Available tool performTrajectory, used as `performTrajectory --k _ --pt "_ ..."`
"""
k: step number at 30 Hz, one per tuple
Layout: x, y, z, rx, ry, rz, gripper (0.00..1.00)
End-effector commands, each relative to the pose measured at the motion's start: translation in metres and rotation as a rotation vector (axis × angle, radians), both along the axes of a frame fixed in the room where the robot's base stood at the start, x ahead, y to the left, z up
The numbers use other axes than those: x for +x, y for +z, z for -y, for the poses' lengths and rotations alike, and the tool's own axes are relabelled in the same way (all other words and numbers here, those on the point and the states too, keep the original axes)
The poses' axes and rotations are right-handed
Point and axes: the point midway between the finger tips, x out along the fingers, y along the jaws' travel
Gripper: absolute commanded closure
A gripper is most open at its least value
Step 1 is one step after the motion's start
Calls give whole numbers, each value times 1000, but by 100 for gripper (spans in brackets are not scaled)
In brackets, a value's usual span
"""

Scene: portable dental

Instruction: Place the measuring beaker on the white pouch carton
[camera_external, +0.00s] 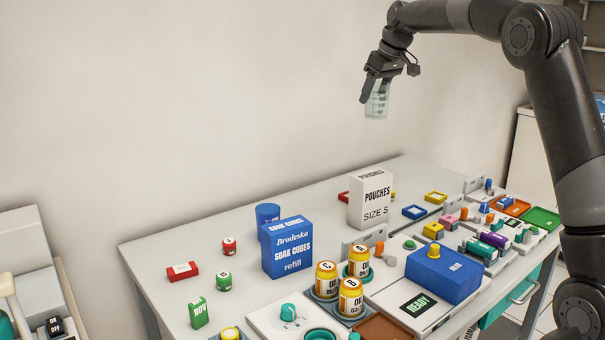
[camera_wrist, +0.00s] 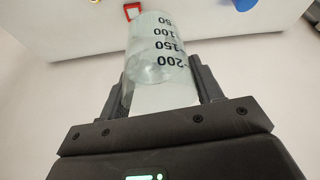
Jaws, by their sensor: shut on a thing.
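The measuring beaker (camera_external: 377,100) is clear with dark volume marks. My gripper (camera_external: 370,82) is shut on it and holds it high in the air above the table, to the left of my arm. In the wrist view the beaker (camera_wrist: 158,50) stands out between the two fingers of my gripper (camera_wrist: 160,95), its marks reading up to 200. The white pouch carton (camera_external: 370,200), marked "POUCHES SIZE S", stands upright on the table, well below the beaker and apart from it. I cannot make out the carton in the wrist view.
A blue soak cubes box (camera_external: 288,248) and a blue cup (camera_external: 267,214) stand left of the carton.

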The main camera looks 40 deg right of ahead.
Motion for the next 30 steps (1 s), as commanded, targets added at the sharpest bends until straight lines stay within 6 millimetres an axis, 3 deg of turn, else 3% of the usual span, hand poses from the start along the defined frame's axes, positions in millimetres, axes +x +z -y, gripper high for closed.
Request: performTrajectory --k 1,5,13,20,30 --pt "-11 1 15 1 -23 0 68" --pt "-33 0 44 1 -68 1 68" --pt "-61 -1 76 4 -123 3 68" --pt "-77 -3 91 5 -151 3 68" --pt "-75 -39 90 6 -149 0 68"
